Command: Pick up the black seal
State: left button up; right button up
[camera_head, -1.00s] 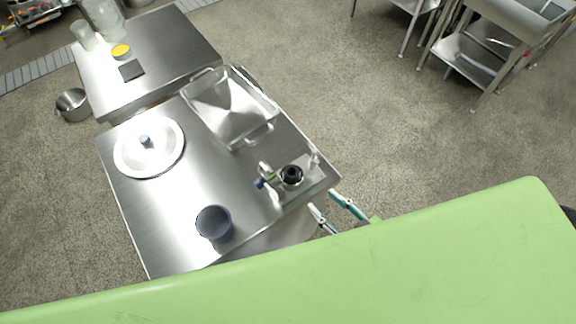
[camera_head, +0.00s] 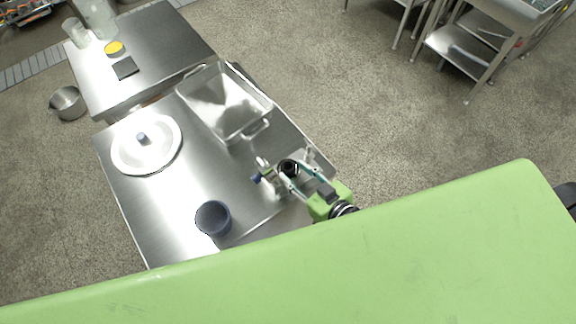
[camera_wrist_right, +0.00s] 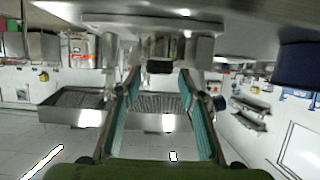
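The black seal (camera_head: 289,167) is a small dark ring on the metal mill part near the right edge of the steel table. It appears as a short black piece (camera_wrist_right: 160,66) at upper centre in the right wrist view. My right gripper (camera_head: 291,173) reaches in from the lower right with its tips beside the seal. In the right wrist view its two teal-padded fingers (camera_wrist_right: 159,76) are spread apart, with the black piece between or just beyond the tips. I cannot tell whether they touch it. My left gripper is not in view.
The steel table (camera_head: 180,215) also holds a blue cup (camera_head: 213,218), a white round dish (camera_head: 165,158) and a steel tray (camera_head: 222,132). A metal fitting with a blue knob (camera_head: 256,178) stands close left of the gripper. The table is clear between cup and dish.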

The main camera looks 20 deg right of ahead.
aim_at(290, 168)
jog(key=shift+x, duration=1.55)
jog(key=shift+s+r, duration=0.1)
jog(key=c, duration=0.7)
